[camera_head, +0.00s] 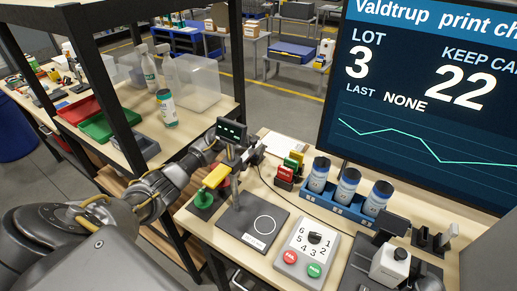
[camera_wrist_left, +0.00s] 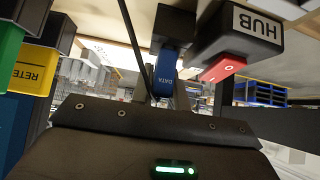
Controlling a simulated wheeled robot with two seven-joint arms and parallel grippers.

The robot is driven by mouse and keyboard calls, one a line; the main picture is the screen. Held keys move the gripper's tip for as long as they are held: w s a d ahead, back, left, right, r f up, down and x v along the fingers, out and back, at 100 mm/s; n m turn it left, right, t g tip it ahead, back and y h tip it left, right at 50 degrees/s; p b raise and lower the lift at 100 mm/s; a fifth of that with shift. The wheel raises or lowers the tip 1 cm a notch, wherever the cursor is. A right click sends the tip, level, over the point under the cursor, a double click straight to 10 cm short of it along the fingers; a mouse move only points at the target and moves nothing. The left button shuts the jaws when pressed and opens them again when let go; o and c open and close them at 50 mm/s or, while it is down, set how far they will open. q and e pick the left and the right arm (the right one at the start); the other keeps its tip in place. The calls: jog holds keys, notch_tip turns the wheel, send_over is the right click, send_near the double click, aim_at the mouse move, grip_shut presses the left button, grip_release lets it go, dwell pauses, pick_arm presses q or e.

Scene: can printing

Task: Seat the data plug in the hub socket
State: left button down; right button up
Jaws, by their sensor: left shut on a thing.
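The black hub (camera_wrist_left: 236,35), marked HUB upside down, is just to the right of the plug. I cannot tell whether the plug touches a socket; the socket opening is hidden. In the head view, the plug and hub cannot be made out. My right gripper is not seen.
A button box (camera_head: 306,250) stands in front. A dark cable (camera_wrist_left: 133,42) passes left of the plug.

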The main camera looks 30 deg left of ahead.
pick_arm(q)
jog(key=c, duration=1.3)
grip_release()
jog(key=shift+f, duration=0.1)
jog(key=p+v, duration=0.1)
jog(key=v, duration=0.9)
jog(key=shift+s+r, duration=0.25)
jog(key=shift+s, duration=0.05)
